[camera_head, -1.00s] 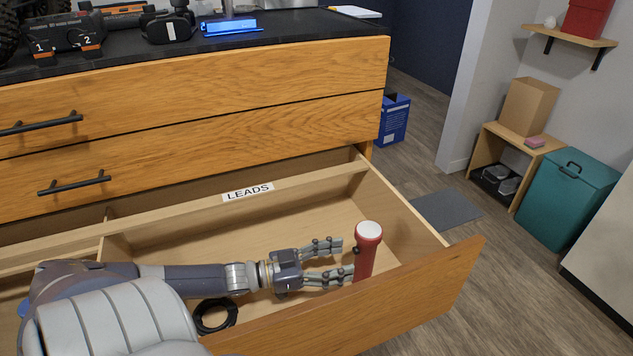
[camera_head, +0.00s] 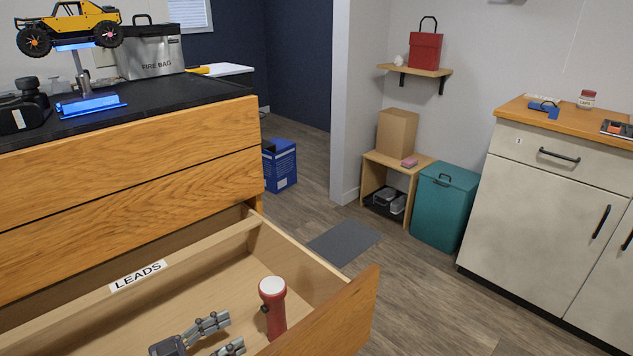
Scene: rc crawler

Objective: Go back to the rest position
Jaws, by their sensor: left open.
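My left gripper (camera_head: 232,334) is at the bottom of the view, inside the open drawer (camera_head: 322,318). Its fingers are apart and empty, pointing right toward a red flashlight (camera_head: 275,312). The flashlight stands upright in the drawer, with its pale round end up. A gap shows between the fingertips and the flashlight. Most of my left arm is cut off by the lower edge. My right gripper does not show.
The drawer carries a LEADS label (camera_head: 138,276) and juts out from the wooden cabinet (camera_head: 130,160). A yellow crawler (camera_head: 70,28) sits on a stand. A teal bin (camera_head: 444,208), a small shelf (camera_head: 398,165) and a pale cabinet (camera_head: 530,205) stand right.

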